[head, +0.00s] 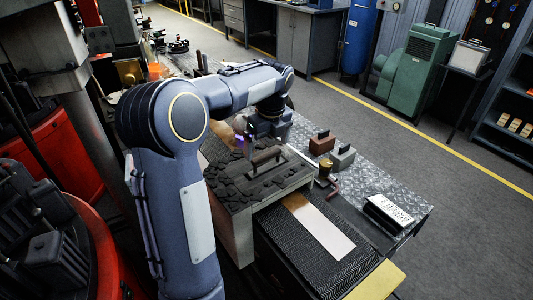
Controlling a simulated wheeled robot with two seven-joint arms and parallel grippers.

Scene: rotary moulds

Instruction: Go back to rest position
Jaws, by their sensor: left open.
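My left arm rises from the bottom left and bends over toward the workbench. My left gripper (247,143) is above the back part of a mould box (237,226) filled with dark, crumbly material. The jaws are open, and I see nothing held in them. A bar-shaped handle (267,155) lies on top of the mould, just in front of the gripper. The gripper is small here, so I cannot tell whether it touches the mould. My right gripper is not in view.
A brown block (321,143) and a grey block (342,157), both with dark handles, stand on the metal tread-plate table (375,176). Red rotary machinery (95,240) fills the left. Open floor (440,165) lies to the right.

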